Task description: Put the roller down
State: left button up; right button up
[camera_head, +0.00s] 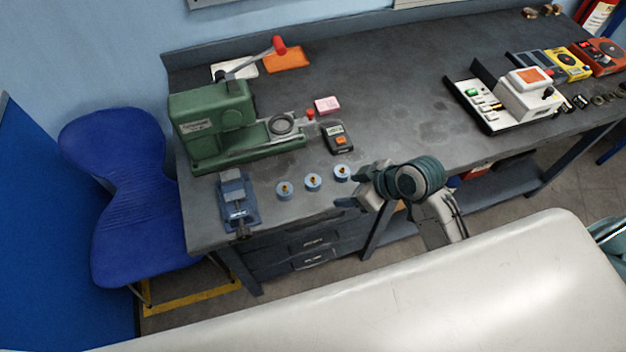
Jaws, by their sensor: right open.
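My right gripper (353,187) is at the front edge of the dark bench (400,95), pointing left, with its fingers spread apart. I see nothing between its fingers. Three small round light-blue pieces with brass-coloured centres stand in a slanting row on the bench: a left one (284,190), a middle one (313,181) and a right one (342,172). The right one is closest to the gripper, just beyond its fingers; I cannot tell whether they touch. I cannot make out for sure which thing is the roller. My left gripper is out of view.
A green machine (212,125) with a red-knobbed lever stands at the back left. A blue vise (237,200) is at the front left corner. A dark handheld meter (338,139) and pink block (328,104) lie mid-bench. A white instrument (528,95) stands right. The bench centre is clear.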

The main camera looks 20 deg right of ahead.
aim_at(312, 178)
jog(key=shift+n+y, duration=0.7)
jog(key=w+a, duration=0.1)
jog(key=w, duration=0.1)
jog(key=w+a+p, duration=0.1)
jog(key=w+a+f, duration=0.1)
jog(key=w, duration=0.1)
jog(key=shift+w+a+f, duration=0.1)
jog(key=shift+w+a, duration=0.25)
jog(key=shift+a, duration=0.05)
jog(key=shift+w+a+f+p, duration=0.15)
jog(key=shift+f+p, duration=0.05)
jog(key=shift+p, duration=0.1)
jog(key=shift+w+a+f+p, duration=0.3)
jog(key=shift+f+p, duration=0.05)
jog(key=shift+p, duration=0.15)
jog(key=p+x, duration=0.1)
jog(key=x, duration=0.2)
jog(key=shift+p, duration=0.4)
jog(key=shift+w+a+f, duration=0.25)
jog(key=shift+a+f, duration=0.05)
jog(key=shift+f, duration=0.25)
jog(key=c, duration=1.1)
jog(key=shift+r, duration=0.2)
